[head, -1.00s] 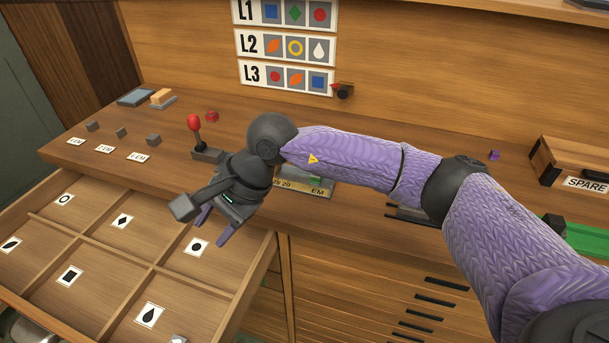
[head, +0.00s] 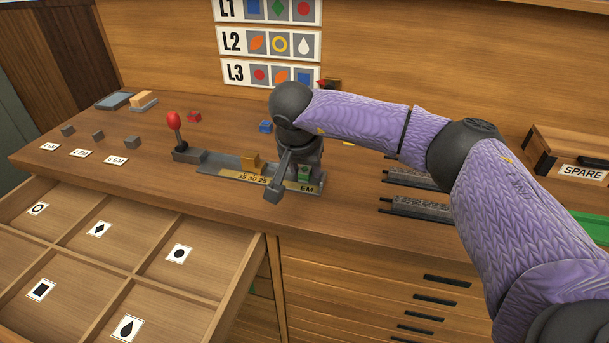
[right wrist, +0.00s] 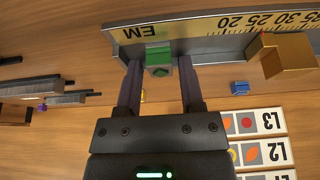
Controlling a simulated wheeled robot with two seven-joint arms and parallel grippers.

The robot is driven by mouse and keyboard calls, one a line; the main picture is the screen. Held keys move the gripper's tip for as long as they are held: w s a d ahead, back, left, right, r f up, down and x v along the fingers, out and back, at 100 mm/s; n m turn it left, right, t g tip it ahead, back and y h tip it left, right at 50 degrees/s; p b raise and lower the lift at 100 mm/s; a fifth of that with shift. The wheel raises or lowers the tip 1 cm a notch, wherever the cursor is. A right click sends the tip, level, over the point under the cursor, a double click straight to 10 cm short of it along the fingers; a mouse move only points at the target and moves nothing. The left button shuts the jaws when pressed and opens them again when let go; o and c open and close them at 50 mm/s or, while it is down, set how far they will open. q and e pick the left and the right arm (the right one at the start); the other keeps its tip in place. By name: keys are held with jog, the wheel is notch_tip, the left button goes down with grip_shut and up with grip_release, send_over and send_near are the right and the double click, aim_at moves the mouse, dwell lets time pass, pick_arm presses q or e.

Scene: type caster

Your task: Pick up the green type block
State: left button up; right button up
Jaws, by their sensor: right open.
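The green type block (right wrist: 159,60) sits at the EM end of the composing stick (right wrist: 200,32), against its rail. In the right wrist view it lies between the two fingers of my right gripper (right wrist: 160,95), near their tips, with a gap on the block's right side. In the head view the green block (head: 304,174) shows just below my right gripper (head: 300,165), whose fingers are mostly hidden by the wrist. My right gripper is open. My left gripper is not in view.
A brass block (head: 250,162) stands on the stick, with a red-knobbed lever (head: 174,125) at its left. A blue block (head: 265,126) and a red block (head: 194,117) lie behind. An open compartment drawer (head: 130,260) is in front; dark racks (head: 425,205) lie to the right.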

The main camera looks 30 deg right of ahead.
grip_shut()
